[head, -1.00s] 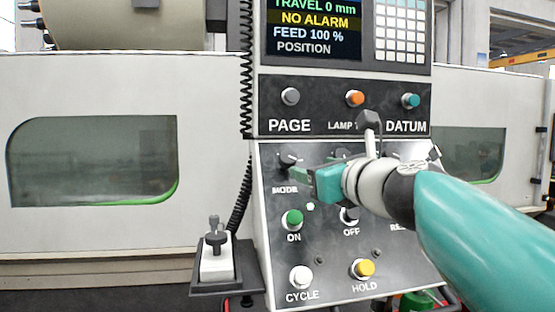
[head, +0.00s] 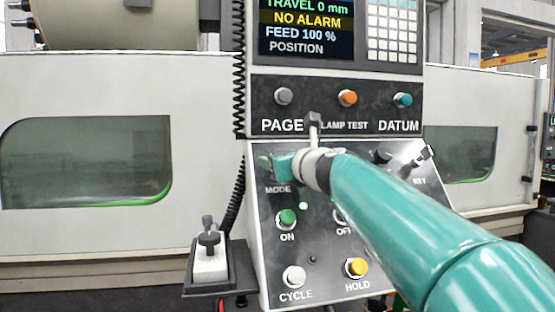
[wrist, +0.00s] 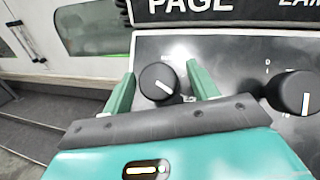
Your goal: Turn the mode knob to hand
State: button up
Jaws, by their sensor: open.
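The mode knob (wrist: 158,82) is a round black knob with a white pointer line slanting to the lower right in the wrist view. My gripper (wrist: 160,72) is open, with one green finger on each side of the knob. A gap shows on the right of the knob; on the left the finger is close, and I cannot tell if it touches. In the head view my gripper (head: 268,163) is in front of the knob above the MODE label (head: 278,189) and largely hides it. The hand position marking is not readable.
A second black knob (wrist: 293,93) is close on the right. The PAGE button (head: 283,96) is above, and the green ON button (head: 287,219) is below. A key (head: 425,153) sticks out at the right. A joystick box (head: 209,262) stands at the panel's lower left.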

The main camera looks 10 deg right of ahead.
jog(key=shift+w, duration=0.25)
jog(key=c, duration=1)
jog(key=shift+n+y, duration=0.3)
jog(key=shift+n, duration=0.1)
jog(key=n+g+y, duration=0.1)
jog(key=n, duration=0.2)
jog(key=n+g+y, duration=0.2)
jog(key=n, duration=0.1)
jog(key=shift+n+g, duration=0.3)
jog(key=shift+n, duration=0.1)
jog(key=n+g, duration=0.2)
jog(key=n, duration=0.1)
jog(key=n+g+y, duration=0.1)
jog(key=n+g, duration=0.1)
jog(key=n, duration=0.1)
jog(key=shift+a+y, duration=0.1)
jog(key=shift+y, duration=0.2)
jog(key=shift+n, duration=0.4)
